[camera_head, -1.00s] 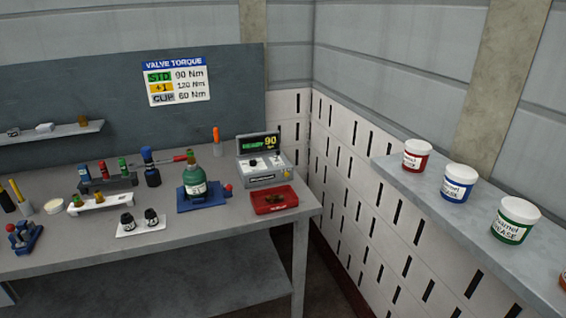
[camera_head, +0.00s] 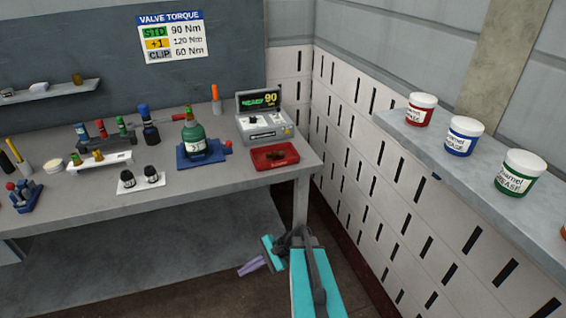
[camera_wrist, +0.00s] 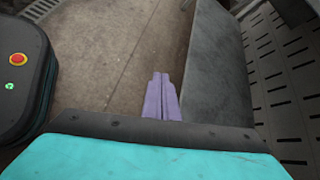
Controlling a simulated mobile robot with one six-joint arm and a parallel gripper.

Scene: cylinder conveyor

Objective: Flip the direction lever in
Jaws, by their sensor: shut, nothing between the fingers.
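I cannot make out a direction lever for certain in either view. A green cylinder (camera_head: 194,137) stands upright in a blue clamp (camera_head: 205,157) on the bench. A tool with a dark blue top (camera_head: 149,128) stands left of it, with a thin red-handled piece (camera_head: 172,118) between them, too small to tell in detail. My gripper (camera_head: 251,267) is in front of the bench, low and apart from everything on it. Its purple fingers also show in the wrist view (camera_wrist: 161,96), together and empty.
A tester with a lit display (camera_head: 264,123) and a red tray (camera_head: 274,156) are at the bench's (camera_head: 225,182) right end. A small white tray (camera_head: 142,180) holds two black parts. Open floor shows in the wrist view (camera_wrist: 110,65).

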